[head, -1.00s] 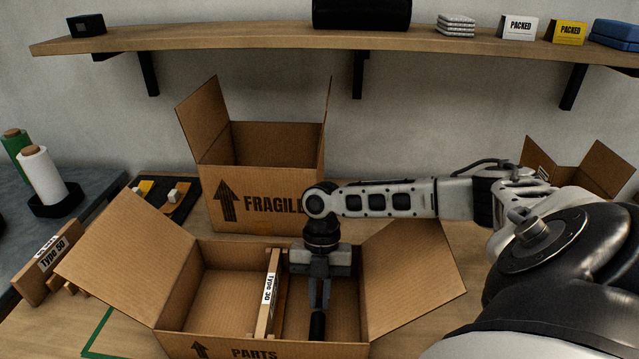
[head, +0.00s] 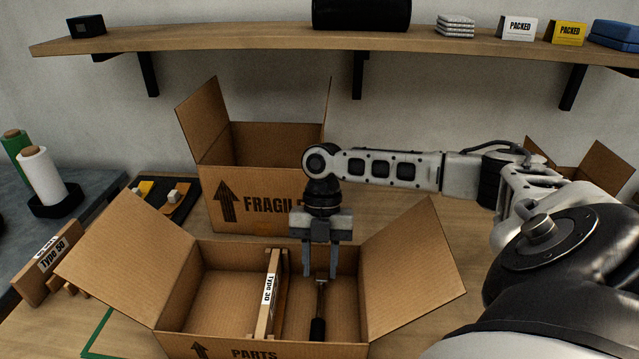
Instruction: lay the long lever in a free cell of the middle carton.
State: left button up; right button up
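The long lever (head: 319,310), with a metal shaft and a black grip, lies in the right cell of the open carton marked PARTS (head: 210,345). Its black end points toward the front wall. A divider labelled Type 30 (head: 268,295) stands in the carton to the left of the lever; the cell left of it looks empty. My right gripper (head: 320,272) hangs over the right cell, fingers down and apart, just above the far end of the lever. It holds nothing. My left gripper is not in view.
A carton marked FRAGILE (head: 270,205) stands behind, and another open carton (head: 575,175) is at the right. A Type 50 divider (head: 45,262) is at the left. A dark tray (head: 185,205) holds small blocks. A shelf (head: 230,43) runs above.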

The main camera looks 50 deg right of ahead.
jog(key=v, duration=0.5)
jog(key=shift+w+d+r, duration=0.1)
jog(key=shift+d+r, duration=0.05)
jog(key=shift+r, duration=0.25)
send_near(319, 314)
jog(key=x, duration=0.6)
jog(key=shift+f, duration=0.25)
jog(key=shift+w+r, duration=0.1)
jog(key=shift+r, duration=0.25)
jog(key=shift+r, duration=0.1)
